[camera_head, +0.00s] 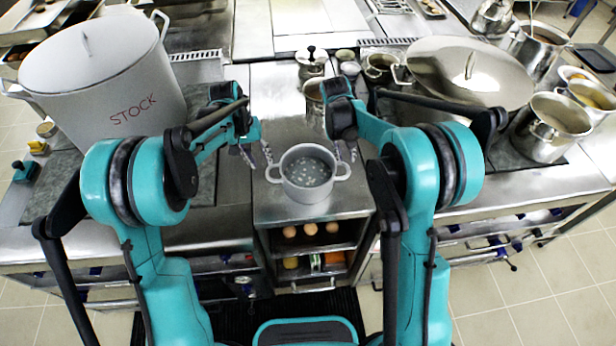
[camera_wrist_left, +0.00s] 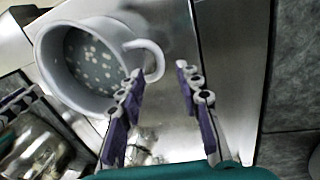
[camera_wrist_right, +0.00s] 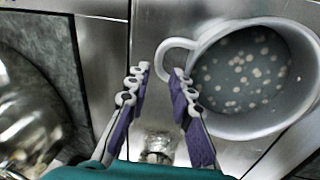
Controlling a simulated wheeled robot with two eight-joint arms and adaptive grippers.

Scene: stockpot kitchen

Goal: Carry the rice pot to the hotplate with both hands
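The rice pot (camera_head: 318,190), pale grey with two loop handles, stands upright on the steel middle counter; white grains show in its liquid. My left gripper (camera_head: 256,155) is open beside its left handle; in the left wrist view the handle (camera_wrist_left: 157,50) reaches toward the gap between the fingertips (camera_wrist_left: 160,74). My right gripper (camera_head: 345,152) is open beside the right handle; in the right wrist view that handle (camera_wrist_right: 165,47) lies close to one fingertip (camera_wrist_right: 160,70). Dark slabs lie left (camera_head: 204,185) and right (camera_head: 505,153); I cannot tell which is the hotplate.
A large STOCK pot (camera_head: 115,100) covers much of the left slab. A big lidded pan (camera_head: 470,72) and a steel pot (camera_head: 550,128) stand on the right. Small pots and jars (camera_head: 312,62) stand behind the rice pot. Eggs (camera_head: 310,229) lie on a shelf below.

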